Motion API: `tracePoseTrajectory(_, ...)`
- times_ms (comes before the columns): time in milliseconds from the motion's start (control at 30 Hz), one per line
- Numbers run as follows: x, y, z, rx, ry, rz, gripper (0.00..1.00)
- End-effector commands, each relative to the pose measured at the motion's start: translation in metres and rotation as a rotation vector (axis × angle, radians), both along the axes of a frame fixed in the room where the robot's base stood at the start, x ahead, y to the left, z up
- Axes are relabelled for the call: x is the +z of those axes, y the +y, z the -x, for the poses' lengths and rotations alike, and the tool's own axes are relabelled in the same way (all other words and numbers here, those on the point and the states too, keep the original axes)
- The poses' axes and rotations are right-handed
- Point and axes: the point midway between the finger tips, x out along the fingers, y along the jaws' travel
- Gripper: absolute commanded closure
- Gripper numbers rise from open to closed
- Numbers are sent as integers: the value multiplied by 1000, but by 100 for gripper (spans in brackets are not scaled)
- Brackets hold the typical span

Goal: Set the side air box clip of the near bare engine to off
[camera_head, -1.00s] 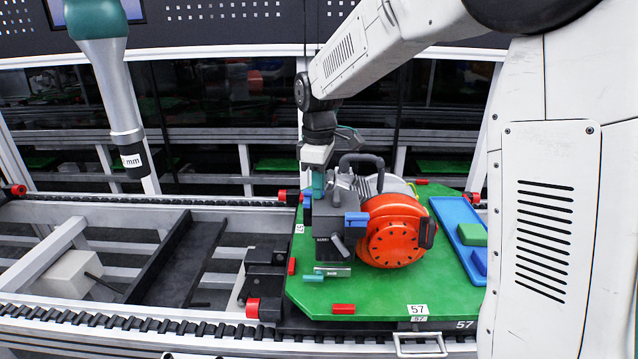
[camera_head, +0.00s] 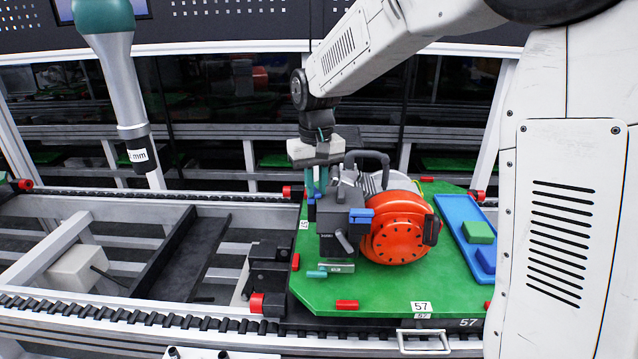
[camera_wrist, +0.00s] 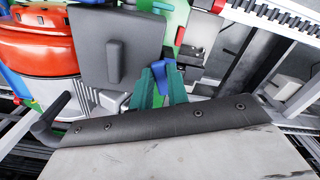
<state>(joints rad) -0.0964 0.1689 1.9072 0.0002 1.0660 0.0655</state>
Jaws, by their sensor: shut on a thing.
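The engine (camera_head: 395,238) with a round orange cover sits on the green pallet. Its dark grey air box (camera_head: 340,212) is on the left side of the engine and also shows in the wrist view (camera_wrist: 118,45). A blue clip (camera_wrist: 168,76) is at the air box's side, between my teal fingertips. My gripper (camera_head: 317,182) comes down from above at the far left of the air box; in the wrist view my gripper (camera_wrist: 163,86) is shut on this clip. The fingers partly hide the clip. A second blue clip (camera_head: 361,215) is on the air box's right edge.
The green pallet (camera_head: 385,293) lies on the conveyor and bears the number 57. A blue tray (camera_head: 450,215) with green and blue blocks is at its right. A carry handle (camera_head: 367,157) arches above the engine, close right of my gripper. Small red blocks lie on the pallet.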

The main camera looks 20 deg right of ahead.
Motion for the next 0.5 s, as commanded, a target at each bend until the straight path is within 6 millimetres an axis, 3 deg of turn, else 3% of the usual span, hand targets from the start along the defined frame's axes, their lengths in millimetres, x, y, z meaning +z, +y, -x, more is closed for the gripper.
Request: tracePoseTrajectory(500,1,9,-3,-360,-5,0,100)
